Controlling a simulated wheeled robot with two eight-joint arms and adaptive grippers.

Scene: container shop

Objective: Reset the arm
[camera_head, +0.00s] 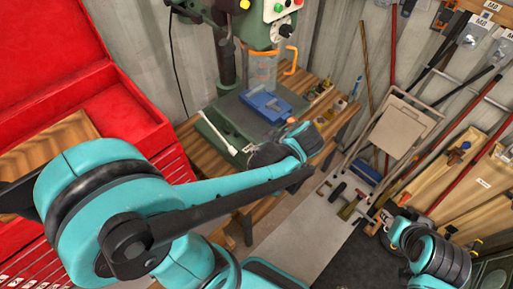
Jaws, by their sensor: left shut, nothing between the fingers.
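My left arm, teal and black, crosses the picture from the lower left and reaches over the wooden workbench (200,160). Its dark left gripper (264,156) is at the end of the arm, in front of the drill press base. The gripper is small and partly hidden by the wrist, and it appears shut with nothing in it. Part of my right arm (432,252) shows at the lower right; its gripper is out of view.
A green drill press (262,22) with a blue vise (266,105) stands on the bench, a white-handled tool (219,134) beside it. A red tool chest (92,75) is at the left. A folded beige chair (403,127) and long-handled tools lean at the right.

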